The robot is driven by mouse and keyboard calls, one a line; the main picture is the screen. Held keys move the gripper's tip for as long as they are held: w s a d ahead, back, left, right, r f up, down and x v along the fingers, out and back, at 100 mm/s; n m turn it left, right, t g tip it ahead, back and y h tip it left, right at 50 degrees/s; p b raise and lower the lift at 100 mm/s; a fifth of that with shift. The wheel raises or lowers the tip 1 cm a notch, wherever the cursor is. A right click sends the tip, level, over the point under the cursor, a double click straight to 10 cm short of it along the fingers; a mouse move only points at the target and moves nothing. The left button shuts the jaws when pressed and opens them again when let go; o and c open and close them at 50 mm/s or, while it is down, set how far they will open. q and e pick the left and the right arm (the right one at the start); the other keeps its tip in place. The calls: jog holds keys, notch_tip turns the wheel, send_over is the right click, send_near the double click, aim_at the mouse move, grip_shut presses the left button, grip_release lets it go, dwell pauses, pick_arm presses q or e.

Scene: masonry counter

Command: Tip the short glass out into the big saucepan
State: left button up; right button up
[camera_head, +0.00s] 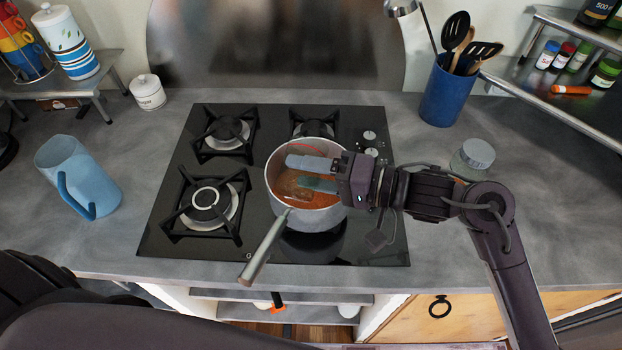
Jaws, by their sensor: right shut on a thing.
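The big saucepan (331,216) stands on the front right of the hob, with orange-red contents inside and its handle pointing toward the front left. My right gripper (298,173) reaches in from the right over the pan's mouth, with its fingers closed around the short glass (299,189). The glass is clear and shows only faintly against the pan's contents. It appears tilted over the pan, but I cannot tell how far or whether anything is left in it. My left gripper is out of view; only part of my left arm shows at the bottom left.
The black gas hob (160,233) has several burners. A blue pitcher (85,178) stands to its left and a white sugar jar (148,92) behind. A blue utensil holder (448,92) and a lidded jar (473,158) stand right. Metal shelves (570,115) flank the counter.

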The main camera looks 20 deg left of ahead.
aim_at(306, 193)
jog(key=shift+s+n, duration=0.1)
jog(key=shift+n, duration=0.2)
jog(key=shift+s+r+n, duration=0.15)
jog(key=shift+r+n, duration=0.15)
jog(key=shift+n, duration=0.5)
jog(key=shift+f+n+t+b, duration=0.3)
jog(key=shift+f+n+b, duration=0.1)
jog(key=shift+f+n, duration=0.3)
jog(key=shift+n, duration=0.3)
jog(key=shift+r+n, duration=0.4)
jog(key=shift+n, duration=0.1)
jog(key=shift+s+f+n+t+b, duration=0.1)
jog(key=shift+f+n+t+b, duration=0.2)
jog(key=shift+f+n+b, duration=0.45)
jog(key=s+n, duration=0.1)
jog(key=s+r+n+b, duration=0.1)
jog(key=n, duration=0.1)
jog(key=shift+r+y, duration=0.3)
jog(key=shift+y, duration=0.1)
jog(key=shift+s+r+n+b, duration=0.3)
jog(key=shift+s+n+b, duration=0.4)
jog(key=shift+n, duration=0.45)
jog(key=shift+s+r+n+y+b, duration=0.35)
jog(key=shift+n+b, duration=0.1)
jog(key=shift+n, duration=0.35)
jog(key=shift+r+n, duration=0.25)
jog(key=shift+n, duration=0.05)
